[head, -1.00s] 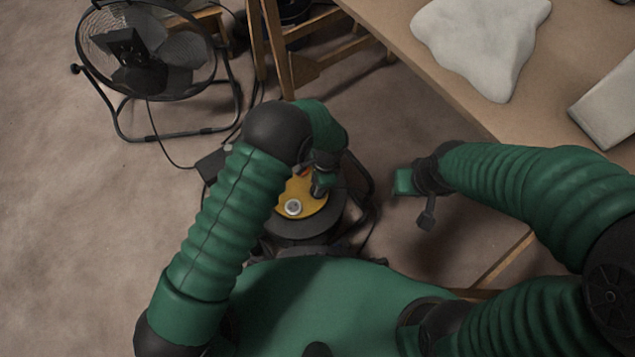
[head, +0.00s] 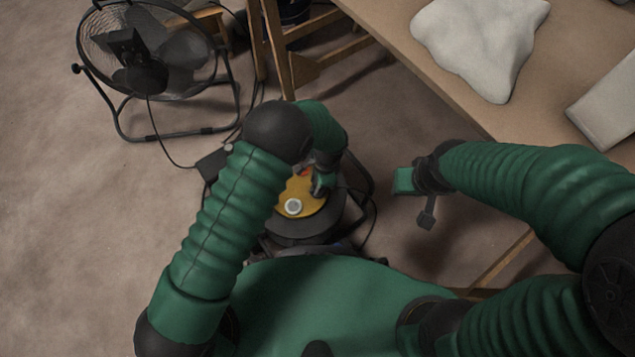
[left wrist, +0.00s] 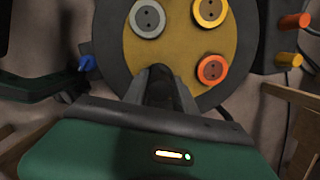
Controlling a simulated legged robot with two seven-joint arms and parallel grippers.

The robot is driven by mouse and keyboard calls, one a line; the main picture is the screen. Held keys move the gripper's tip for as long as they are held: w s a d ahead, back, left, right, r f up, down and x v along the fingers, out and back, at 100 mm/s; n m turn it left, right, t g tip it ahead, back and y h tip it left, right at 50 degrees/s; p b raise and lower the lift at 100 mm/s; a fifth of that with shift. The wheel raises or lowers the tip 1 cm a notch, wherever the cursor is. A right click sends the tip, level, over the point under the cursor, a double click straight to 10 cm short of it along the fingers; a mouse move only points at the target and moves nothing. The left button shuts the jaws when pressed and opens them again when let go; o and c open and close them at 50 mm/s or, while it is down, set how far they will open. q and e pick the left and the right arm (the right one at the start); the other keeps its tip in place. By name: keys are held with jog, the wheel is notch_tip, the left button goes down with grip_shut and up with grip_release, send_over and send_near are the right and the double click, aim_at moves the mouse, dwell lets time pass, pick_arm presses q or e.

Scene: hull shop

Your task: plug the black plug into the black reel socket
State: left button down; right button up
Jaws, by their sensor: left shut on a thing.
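The cable reel with a yellow face (head: 303,197) stands on the floor below my bent left arm. In the left wrist view the yellow face (left wrist: 180,60) carries a grey socket (left wrist: 148,18), a yellow socket (left wrist: 210,12) and an orange socket (left wrist: 212,69). My left gripper (head: 321,184) is at this face, shut on a dark piece, the black plug (left wrist: 158,86), which overlaps the lower face. No black socket shows; the plug and gripper cover that area. I cannot tell whether the plug is seated. My right gripper (head: 412,182) hangs right of the reel, its jaw state unclear.
In the left wrist view, a blue plug (left wrist: 87,62) is left of the reel; an orange plug (left wrist: 295,21) and a yellow plug (left wrist: 287,59) are right. A floor fan (head: 150,60) stands back left. A workbench (head: 400,25) with pale pieces is at right.

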pick_arm(q)
jog(key=shift+f, duration=0.4)
jog(key=c, duration=0.9)
grip_release()
jog(key=r+p, duration=0.2)
jog(key=r, duration=0.3)
jog(key=d+r+p, duration=0.1)
jog(key=r+p, duration=0.2)
jog(key=r, duration=0.3)
jog(key=d+r+p, duration=0.1)
jog(key=r+p, duration=0.1)
jog(key=r, duration=0.3)
jog(key=shift+w+d+r+p, duration=0.25)
jog(key=shift+w+p, duration=0.05)
jog(key=shift+p, duration=0.1)
jog(key=shift+a, duration=0.1)
